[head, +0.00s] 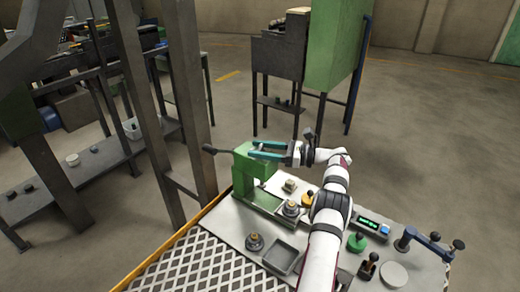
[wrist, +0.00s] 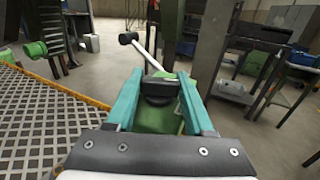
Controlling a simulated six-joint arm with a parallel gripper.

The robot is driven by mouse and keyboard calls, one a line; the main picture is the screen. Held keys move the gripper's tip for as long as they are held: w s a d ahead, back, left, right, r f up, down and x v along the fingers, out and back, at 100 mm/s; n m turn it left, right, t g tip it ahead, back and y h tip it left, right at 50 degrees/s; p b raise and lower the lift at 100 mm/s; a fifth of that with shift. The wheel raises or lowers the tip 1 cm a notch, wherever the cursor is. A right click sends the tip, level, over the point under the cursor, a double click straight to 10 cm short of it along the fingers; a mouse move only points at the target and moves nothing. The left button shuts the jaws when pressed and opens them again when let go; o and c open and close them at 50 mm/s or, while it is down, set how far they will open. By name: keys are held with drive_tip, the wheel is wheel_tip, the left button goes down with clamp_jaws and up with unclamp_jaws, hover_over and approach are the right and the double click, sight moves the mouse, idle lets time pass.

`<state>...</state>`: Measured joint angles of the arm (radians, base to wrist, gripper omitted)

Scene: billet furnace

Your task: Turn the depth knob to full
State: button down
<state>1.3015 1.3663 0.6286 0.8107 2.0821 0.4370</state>
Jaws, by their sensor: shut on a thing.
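The green press-like machine (head: 243,178) stands on the bench; its top also shows below my fingers in the wrist view (wrist: 156,120). A dark round knob (wrist: 158,88), which looks like the depth knob, sits on top of it. My gripper (head: 255,150) reaches in level from the right, its teal fingers on either side of the knob; the wrist view shows the fingers (wrist: 160,80) shut on it. The knob is mostly hidden by the fingers in the head view, and no pointer or mark on it can be read.
A lever with a black ball end (head: 209,148) sticks out left of the machine; it rises just beyond my fingers in the wrist view (wrist: 127,38). A grey tray (head: 282,258), a green-lit display (head: 369,223) and small fittings stand on the bench. A steel post (head: 190,90) is close behind.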

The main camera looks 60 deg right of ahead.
drive_tip(key=shift+c, duration=1.4)
unclamp_jaws()
drive_tip(key=shift+r, duration=0.1)
drive_tip(key=r, duration=0.1)
drive_tip(key=s+r, duration=0.1)
drive_tip(key=r, duration=0.3)
drive_tip(key=shift+s+d, duration=0.15)
drive_tip(key=shift+s, duration=0.15)
drive_tip(key=s+d+r, duration=0.1)
drive_tip(key=s+r, duration=0.5)
drive_tip(key=s, duration=0.4)
drive_tip(key=shift+f, duration=0.1)
